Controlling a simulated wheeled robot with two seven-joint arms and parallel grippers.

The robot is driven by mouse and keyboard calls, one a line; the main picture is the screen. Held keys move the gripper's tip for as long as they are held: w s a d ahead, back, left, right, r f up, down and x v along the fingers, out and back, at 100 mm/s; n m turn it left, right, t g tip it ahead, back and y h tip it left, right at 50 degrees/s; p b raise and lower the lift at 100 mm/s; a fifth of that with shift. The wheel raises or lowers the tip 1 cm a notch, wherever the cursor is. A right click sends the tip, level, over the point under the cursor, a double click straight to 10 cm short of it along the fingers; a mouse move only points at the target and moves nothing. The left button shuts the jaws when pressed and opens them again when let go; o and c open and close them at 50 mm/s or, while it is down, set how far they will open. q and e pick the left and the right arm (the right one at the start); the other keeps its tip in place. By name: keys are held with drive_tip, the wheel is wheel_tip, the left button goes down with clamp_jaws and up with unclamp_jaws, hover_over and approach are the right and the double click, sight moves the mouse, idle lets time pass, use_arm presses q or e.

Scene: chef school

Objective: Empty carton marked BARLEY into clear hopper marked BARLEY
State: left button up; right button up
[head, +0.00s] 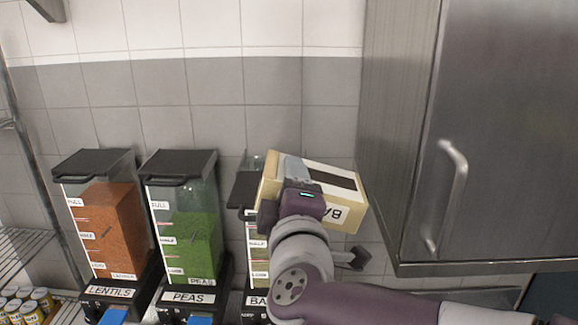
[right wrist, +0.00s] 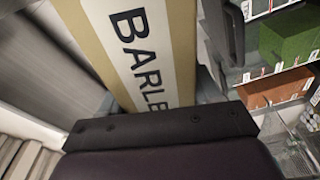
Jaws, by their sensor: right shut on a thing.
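The carton marked BARLEY (head: 345,185) is tan and white with a dark band. It is held tilted above the right-hand hopper in the head view. My right gripper (head: 298,178) is shut on it. In the right wrist view the carton (right wrist: 150,50) fills the upper middle, its lettering readable. The hopper whose label starts BA (head: 255,268) stands right of the peas hopper, mostly hidden behind my right arm and the carton. Its dark lid (head: 242,190) shows partly at the left; whether its top is open cannot be told. My left gripper is not in view.
A lentils hopper (head: 118,225) and a peas hopper (head: 190,225) with dark lids stand to the left. A steel cabinet (head: 490,120) with a handle hangs close on the right. A wire shelf (head: 22,250) and several tins (head: 30,308) are at lower left.

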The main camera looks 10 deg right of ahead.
drive_tip(key=s+f+m+b, duration=0.1)
drive_tip(key=m+b, duration=0.1)
drive_tip(key=m, duration=0.1)
drive_tip(key=s+a+m+h+b, duration=0.1)
drive_tip(key=s+m+b, duration=0.1)
drive_tip(key=s+f+m+b, duration=0.1)
drive_tip(key=m+b, duration=0.2)
drive_tip(key=shift+s+a+f+m+t, duration=0.3)
drive_tip(key=shift+s+a+f+t, duration=0.05)
drive_tip(key=shift+s+t, duration=0.05)
